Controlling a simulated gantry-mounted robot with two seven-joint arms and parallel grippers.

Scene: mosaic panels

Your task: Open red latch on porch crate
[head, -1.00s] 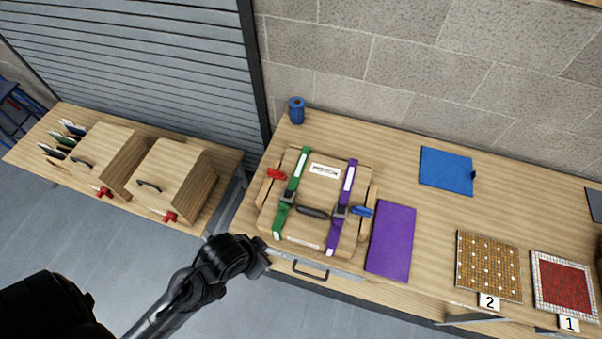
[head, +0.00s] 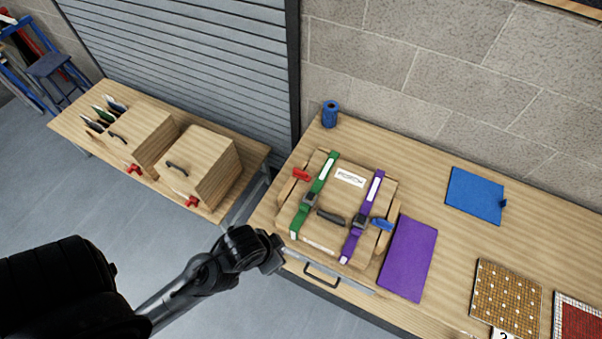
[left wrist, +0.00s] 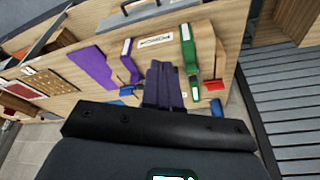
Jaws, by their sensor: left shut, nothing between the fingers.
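The crate (head: 294,203) is a light wooden box on the main bench, with a green strap (head: 323,171), a purple strap (head: 374,188) and a dark handle (head: 331,216). Its red latch (head: 302,174) is at the left side and a blue latch (head: 381,223) is at the right. My left gripper (head: 279,263) is at the bench's front edge, near the crate's front left corner, apart from the red latch. In the left wrist view its fingers (left wrist: 165,78) are shut and empty, and the red latch (left wrist: 214,85) is to their right. My right gripper is out of view.
A purple mat (head: 409,258) lies right of the crate, and a blue mat (head: 474,195) farther right. A blue roll (head: 330,113) stands behind. Mosaic panels (head: 508,298) lie at the right. Two wooden boxes with red parts stand on the left table (head: 75,115).

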